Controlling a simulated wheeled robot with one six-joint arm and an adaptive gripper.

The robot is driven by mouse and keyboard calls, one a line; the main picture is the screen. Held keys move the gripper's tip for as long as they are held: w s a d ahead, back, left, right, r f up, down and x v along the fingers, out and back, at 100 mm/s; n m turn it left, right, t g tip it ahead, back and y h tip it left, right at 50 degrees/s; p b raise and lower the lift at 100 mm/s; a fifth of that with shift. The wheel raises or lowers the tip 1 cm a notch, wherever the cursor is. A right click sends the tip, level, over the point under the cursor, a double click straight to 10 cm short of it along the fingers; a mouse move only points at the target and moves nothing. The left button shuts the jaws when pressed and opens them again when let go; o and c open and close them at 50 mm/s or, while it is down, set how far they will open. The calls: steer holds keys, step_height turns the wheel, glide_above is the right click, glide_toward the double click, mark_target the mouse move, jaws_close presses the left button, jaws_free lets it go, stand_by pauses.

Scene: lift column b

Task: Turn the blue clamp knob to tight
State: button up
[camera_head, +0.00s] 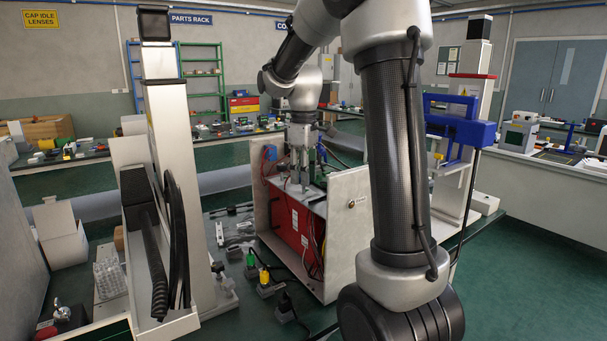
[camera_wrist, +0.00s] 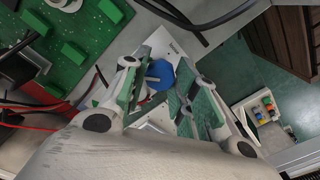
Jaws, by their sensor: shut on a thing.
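The blue clamp knob (camera_wrist: 160,74) shows in the wrist view, on a pale plate (camera_wrist: 166,48), with a light bar or mark across its near left side. My gripper (camera_wrist: 160,88) has one finger on each side of the knob and is shut on it. In the head view my gripper (camera_head: 301,168) points down into the open top of a pale cabinet (camera_head: 345,225). I cannot make out the knob there, and the knob's turn position is not clear in either view.
The cabinet holds a red panel (camera_head: 298,225) and loose wires. A green circuit board (camera_wrist: 88,45) and red and black cables lie close to my left finger in the wrist view. A white column (camera_head: 168,125) stands left of the cabinet. Small connectors (camera_head: 265,283) lie before it.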

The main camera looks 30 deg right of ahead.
stand_by(0.3)
steer(key=o, duration=1)
step_height(320, 180, up, 12)
steer(key=shift+r, duration=0.1)
steer(key=s+a+m+t, duration=0.3)
steer(key=s+a, duration=0.1)
steer(key=s, duration=0.7)
steer(key=s+f+m, duration=0.1)
steer(key=s+f, duration=0.2)
steer(key=s, duration=0.1)
steer(key=s+a+f+m+t, duration=0.1)
steer(key=s+f, duration=0.2)
steer(key=s, duration=0.1)
steer(key=s+f+m, duration=0.1)
steer(key=s+f, duration=0.2)
steer(key=s, duration=0.1)
steer(key=shift+s+a+f+m, duration=0.3)
steer(key=shift+a, duration=0.05)
